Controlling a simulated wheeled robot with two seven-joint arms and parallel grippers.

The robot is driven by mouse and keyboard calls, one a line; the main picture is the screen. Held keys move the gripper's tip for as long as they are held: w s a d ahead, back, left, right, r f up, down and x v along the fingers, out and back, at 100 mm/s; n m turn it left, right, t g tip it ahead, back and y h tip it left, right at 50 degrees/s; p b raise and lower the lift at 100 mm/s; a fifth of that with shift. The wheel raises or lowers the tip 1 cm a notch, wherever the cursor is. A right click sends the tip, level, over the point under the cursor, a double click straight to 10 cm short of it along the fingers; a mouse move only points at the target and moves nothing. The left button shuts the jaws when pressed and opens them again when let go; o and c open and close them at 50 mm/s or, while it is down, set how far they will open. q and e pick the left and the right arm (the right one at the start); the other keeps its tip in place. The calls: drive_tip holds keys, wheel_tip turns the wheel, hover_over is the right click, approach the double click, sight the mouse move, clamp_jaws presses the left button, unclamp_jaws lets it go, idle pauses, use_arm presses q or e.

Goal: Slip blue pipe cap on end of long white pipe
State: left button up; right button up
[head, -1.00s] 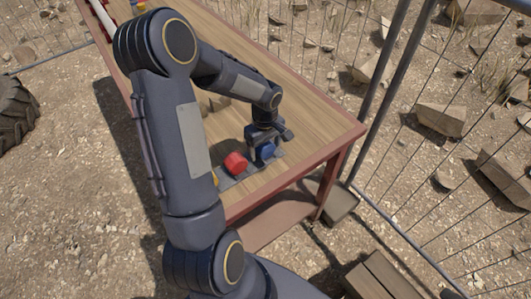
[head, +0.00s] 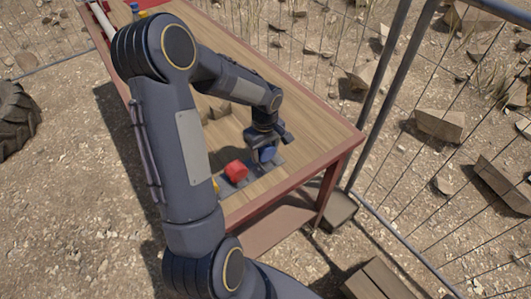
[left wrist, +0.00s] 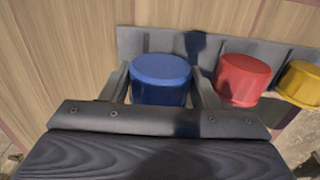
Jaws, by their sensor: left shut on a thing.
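The blue pipe cap (left wrist: 160,80) is between the two fingers of my left gripper in the left wrist view. In the head view the blue cap (head: 267,155) shows at the near right end of the table, partly hidden by my left gripper (head: 262,150). The gripper is shut on the cap, which is still at the grey rack (left wrist: 215,50). A white pipe (head: 101,22) lies along the far left table edge, partly cut off by the picture's top. My right gripper does not show.
A red cap (head: 236,170) stands beside the blue one on the rack, with a yellow cap (left wrist: 300,84) beyond it. The wooden table (head: 310,125) has free room behind the rack. A wire fence (head: 385,90) runs past the table's right side.

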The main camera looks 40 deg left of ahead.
use_arm(q)
drive_tip(key=shift+r+p, duration=1.6)
drive_tip(key=shift+r, duration=1.2)
